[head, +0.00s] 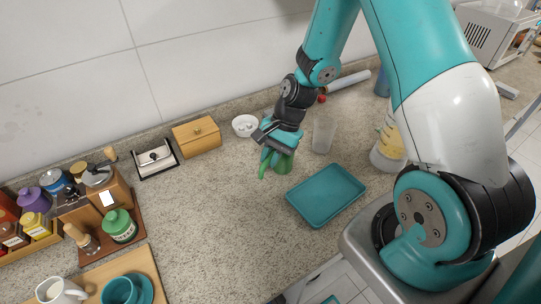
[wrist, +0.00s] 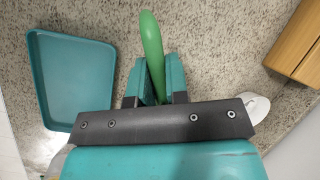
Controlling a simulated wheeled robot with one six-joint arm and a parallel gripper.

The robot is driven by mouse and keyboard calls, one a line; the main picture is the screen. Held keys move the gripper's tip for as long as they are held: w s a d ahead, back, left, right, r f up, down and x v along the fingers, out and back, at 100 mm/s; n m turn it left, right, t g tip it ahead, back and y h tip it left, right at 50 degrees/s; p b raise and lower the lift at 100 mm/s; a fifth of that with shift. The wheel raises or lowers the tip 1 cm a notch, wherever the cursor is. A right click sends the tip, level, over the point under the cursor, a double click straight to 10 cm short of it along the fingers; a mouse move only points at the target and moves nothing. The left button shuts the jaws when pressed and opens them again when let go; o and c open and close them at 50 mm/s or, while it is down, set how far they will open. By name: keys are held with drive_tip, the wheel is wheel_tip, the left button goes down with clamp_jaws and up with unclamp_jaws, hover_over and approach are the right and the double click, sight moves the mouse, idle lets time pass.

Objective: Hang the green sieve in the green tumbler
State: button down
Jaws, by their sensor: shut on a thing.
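My gripper (head: 276,155) points down over the counter, left of the teal tray. In the wrist view its teal fingers (wrist: 156,78) are shut on a smooth, rounded green piece (wrist: 151,42), which looks like the green sieve's handle. The green piece also shows at the fingers in the head view (head: 264,164). The sieve's bowl and mesh cannot be made out; my gripper hides what lies behind it. I cannot pick out the green tumbler for certain; a darker green patch at the fingers is too small to tell. A pale translucent tumbler (head: 323,136) stands right of my gripper.
A teal tray (head: 326,194) lies right of my gripper; it also shows in the wrist view (wrist: 73,75). A white bowl (head: 245,125) and wooden box (head: 197,137) stand along the wall. A yellow-filled jug (head: 388,150) stands right. Jars crowd the left; the middle counter is clear.

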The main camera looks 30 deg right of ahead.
drive_tip(key=c, duration=1)
unclamp_jaws()
drive_tip(key=shift+c, duration=0.2)
drive_tip(key=s+b+v, duration=0.1)
drive_tip(key=b+v, duration=0.1)
drive_tip(key=v, duration=1.5)
drive_tip(key=s+a+r+n, duration=0.3)
drive_tip(key=a+n, duration=0.1)
drive_tip(key=a, duration=0.2)
drive_tip(key=s+a+r+n, duration=0.2)
drive_tip(key=s+a+n, duration=0.1)
drive_tip(key=a+n, duration=0.25)
drive_tip(key=s+a+r+n, duration=0.1)
drive_tip(key=s+a+n, duration=0.7)
drive_tip(key=s, duration=0.4)
drive_tip(key=shift+r+n+h, duration=0.35)
drive_tip(key=shift+n+h, duration=0.05)
drive_tip(key=shift+n, duration=0.25)
